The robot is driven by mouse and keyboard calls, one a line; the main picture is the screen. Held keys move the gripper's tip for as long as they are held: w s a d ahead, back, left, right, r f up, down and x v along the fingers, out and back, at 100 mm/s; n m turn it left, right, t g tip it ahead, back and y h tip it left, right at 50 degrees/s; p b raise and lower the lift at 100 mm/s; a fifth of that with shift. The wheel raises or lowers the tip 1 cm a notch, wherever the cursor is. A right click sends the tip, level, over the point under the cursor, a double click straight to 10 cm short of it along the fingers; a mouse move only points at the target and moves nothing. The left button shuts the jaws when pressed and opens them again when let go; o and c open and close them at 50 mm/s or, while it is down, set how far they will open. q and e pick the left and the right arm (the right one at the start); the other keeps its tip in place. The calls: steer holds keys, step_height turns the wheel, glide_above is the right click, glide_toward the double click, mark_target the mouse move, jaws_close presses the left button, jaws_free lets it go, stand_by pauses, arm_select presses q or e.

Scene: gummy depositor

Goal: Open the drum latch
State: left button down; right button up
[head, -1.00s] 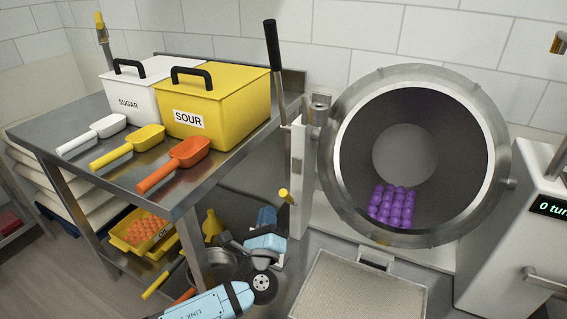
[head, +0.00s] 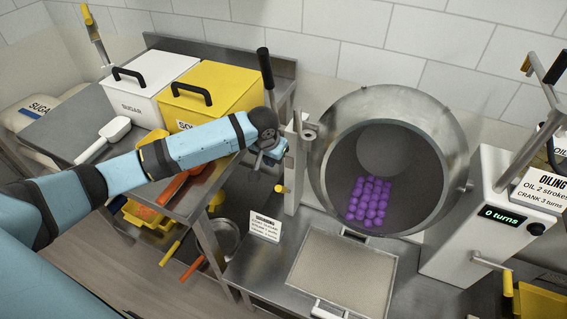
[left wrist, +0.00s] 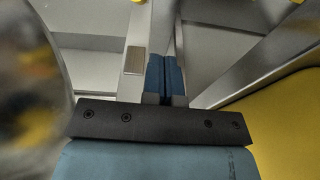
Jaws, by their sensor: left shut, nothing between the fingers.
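The open-mouthed steel drum (head: 449,106) stands right of centre with several purple gummies (head: 369,201) inside. A small metal bracket, perhaps the latch (head: 306,132), sits at its left side beside a pale upright post (head: 292,170). A black-handled lever (head: 265,72) stands just left of the post. My left gripper (head: 279,150) is beside the post and below the lever's handle. Its blue fingers are pressed together and empty in the left wrist view (left wrist: 165,78). Whether it touches the post or lever cannot be told. My right gripper is not in view.
A flat tray (head: 340,272) lies before the drum. A white crank unit (head: 482,225) reading "0 turns" stands right.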

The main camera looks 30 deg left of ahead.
mark_target(283, 190)
arm_select(q)
steer(key=f, duration=0.2)
steer(key=d+f+n+g+h, duration=0.1)
steer(key=f, duration=0.1)
steer(key=d+f+n+g, duration=0.1)
steer(key=f, duration=0.1)
steer(key=shift+s+d+f+h, duration=0.1)
steer(key=shift+d+f+h, duration=0.1)
steer(key=shift+f+h, duration=0.2)
steer(key=shift+r, duration=0.1)
stand_by(0.4)
